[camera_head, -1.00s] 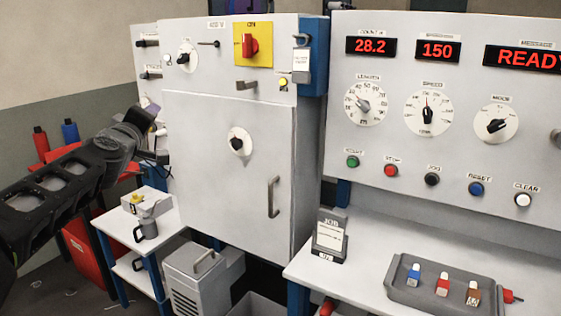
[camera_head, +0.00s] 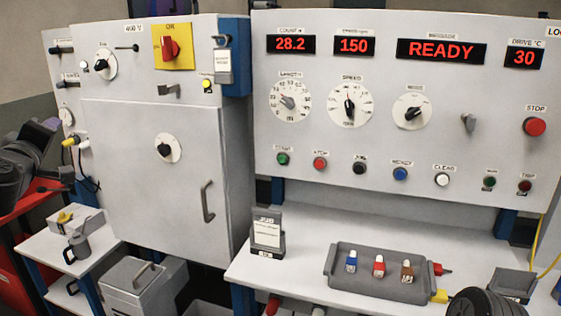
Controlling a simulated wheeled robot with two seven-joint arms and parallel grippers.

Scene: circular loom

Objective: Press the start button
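The start button (camera_head: 282,159) is a green round button at the left end of the button row on the grey control panel (camera_head: 385,185). A small label sits above it. The panel's display (camera_head: 441,51) reads READY in red. My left arm shows at the left edge, well apart from the panel, and its fingertips cannot be made out. Part of my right arm shows at the bottom right, below the panel, with no fingers visible. Nothing touches the start button.
Red (camera_head: 320,163), black (camera_head: 359,167), blue (camera_head: 400,173) and white (camera_head: 441,179) buttons continue the row. A larger red stop button (camera_head: 534,126) is at the right. Below, a shelf holds a job card stand (camera_head: 267,234) and a grey tray (camera_head: 340,282) with small coloured items.

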